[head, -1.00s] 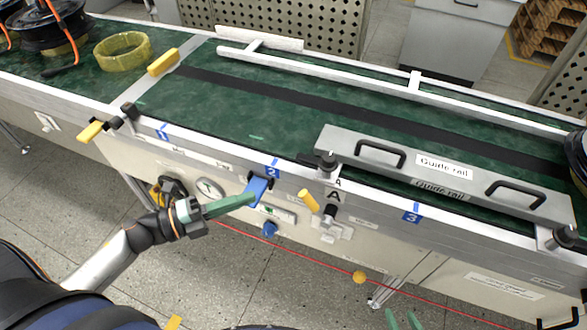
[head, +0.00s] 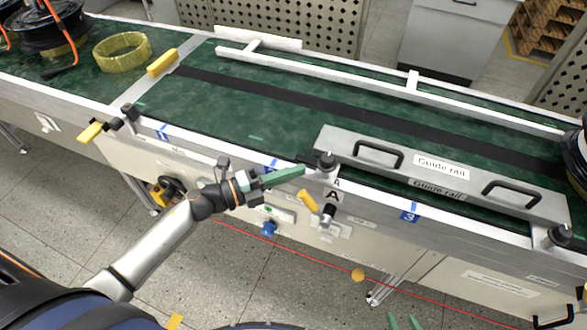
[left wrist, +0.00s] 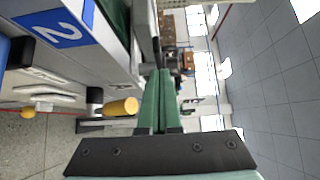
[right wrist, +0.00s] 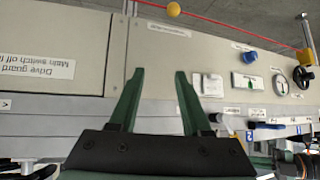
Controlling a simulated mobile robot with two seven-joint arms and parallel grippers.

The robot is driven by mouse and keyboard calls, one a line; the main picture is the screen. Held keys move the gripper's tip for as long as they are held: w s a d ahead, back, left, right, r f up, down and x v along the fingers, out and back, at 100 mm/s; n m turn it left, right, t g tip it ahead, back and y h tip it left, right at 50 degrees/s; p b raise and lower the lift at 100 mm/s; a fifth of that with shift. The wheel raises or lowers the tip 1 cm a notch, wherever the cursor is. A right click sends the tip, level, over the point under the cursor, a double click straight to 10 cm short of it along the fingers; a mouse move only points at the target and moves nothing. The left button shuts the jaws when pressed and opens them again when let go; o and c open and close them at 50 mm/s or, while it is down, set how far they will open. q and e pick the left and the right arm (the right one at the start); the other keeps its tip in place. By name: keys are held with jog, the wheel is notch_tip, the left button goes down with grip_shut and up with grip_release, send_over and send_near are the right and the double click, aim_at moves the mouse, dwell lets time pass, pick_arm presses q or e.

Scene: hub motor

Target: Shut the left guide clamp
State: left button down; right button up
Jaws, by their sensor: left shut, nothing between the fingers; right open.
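The left guide clamp, marked A, has a yellow handle (head: 308,201) that sticks out and hangs down from the front edge of the conveyor. Its black knob (head: 326,160) sits above, at the left end of the guide rail (head: 440,170). My left gripper (head: 303,170) is shut and empty, its fingers pointing right, just above and left of the handle. The left wrist view shows the yellow handle (left wrist: 123,106) to the left of the closed fingers (left wrist: 160,75), seemingly apart from them. My right gripper (right wrist: 154,75) is open and empty, low in front of the conveyor's side panels.
Another yellow-handled clamp (head: 92,131) is at the left front edge. Below the conveyor edge are a blue knob (head: 269,228) and a yellow ball (head: 358,274) on a red line. A yellow ring (head: 122,51) lies on the green belt. The floor in front is clear.

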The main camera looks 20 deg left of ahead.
pick_arm(q)
jog(key=shift+w, duration=0.25)
pick_arm(e)
jog(key=shift+w+a+r, duration=0.1)
jog(key=shift+w+r, duration=0.05)
pick_arm(q)
jog(key=shift+w+a+m+g+h+b, duration=0.15)
jog(key=shift+w+m+g+h+b, duration=0.1)
jog(key=shift+m+g+h+b, duration=0.4)
pick_arm(e)
jog(key=shift+w+a+f, duration=0.2)
jog(key=shift+a+f, duration=0.15)
jog(key=shift+a, duration=0.1)
